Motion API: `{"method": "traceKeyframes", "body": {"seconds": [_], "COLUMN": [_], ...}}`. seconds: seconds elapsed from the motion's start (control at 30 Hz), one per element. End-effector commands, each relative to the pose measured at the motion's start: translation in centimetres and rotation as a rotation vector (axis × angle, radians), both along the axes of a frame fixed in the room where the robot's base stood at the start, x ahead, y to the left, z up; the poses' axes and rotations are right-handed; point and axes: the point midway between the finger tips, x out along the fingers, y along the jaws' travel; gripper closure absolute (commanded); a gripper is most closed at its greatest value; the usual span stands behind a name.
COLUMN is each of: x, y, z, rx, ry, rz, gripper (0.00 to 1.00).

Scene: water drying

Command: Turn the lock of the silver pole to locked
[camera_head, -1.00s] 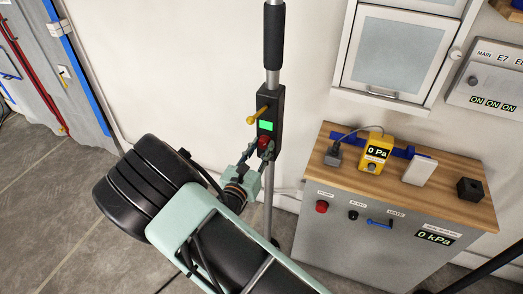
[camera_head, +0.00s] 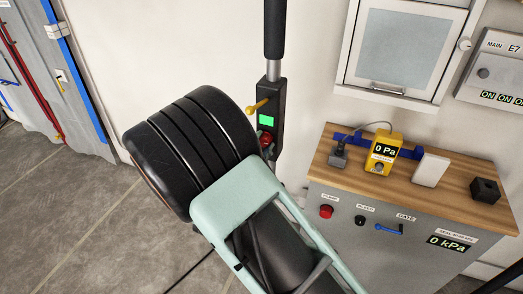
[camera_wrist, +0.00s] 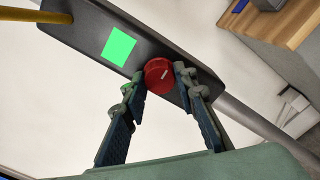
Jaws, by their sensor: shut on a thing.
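The silver pole (camera_head: 273,70) stands upright against the wall, with a black lock box on it (camera_head: 278,95). The box carries a yellow lever (camera_head: 257,106), a lit green square (camera_head: 266,122) and a red round knob (camera_head: 265,139). In the wrist view, the red knob (camera_wrist: 159,75) has a short white mark and sits beside the green square (camera_wrist: 119,46). My gripper (camera_wrist: 164,88) has a finger on each side of the knob and is shut on it. In the head view, my arm hides most of the gripper and the lower pole.
A grey cabinet with a wooden top (camera_head: 410,180) stands to the right, holding a yellow gauge (camera_head: 383,152), a white block (camera_head: 430,170) and a black block (camera_head: 485,190). A wall cabinet (camera_head: 400,50) hangs above. Open floor (camera_head: 80,220) lies at the left.

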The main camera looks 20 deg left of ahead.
Motion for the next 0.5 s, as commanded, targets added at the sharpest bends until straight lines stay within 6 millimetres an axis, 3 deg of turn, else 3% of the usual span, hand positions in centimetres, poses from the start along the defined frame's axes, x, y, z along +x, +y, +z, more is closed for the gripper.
{"method": "traceKeyframes", "body": {"seconds": [0.5], "x": [0.04], "y": [0.0], "z": [0.11], "rx": [0.068], "ry": [-0.007], "rz": [0.0], "gripper": [0.98]}}
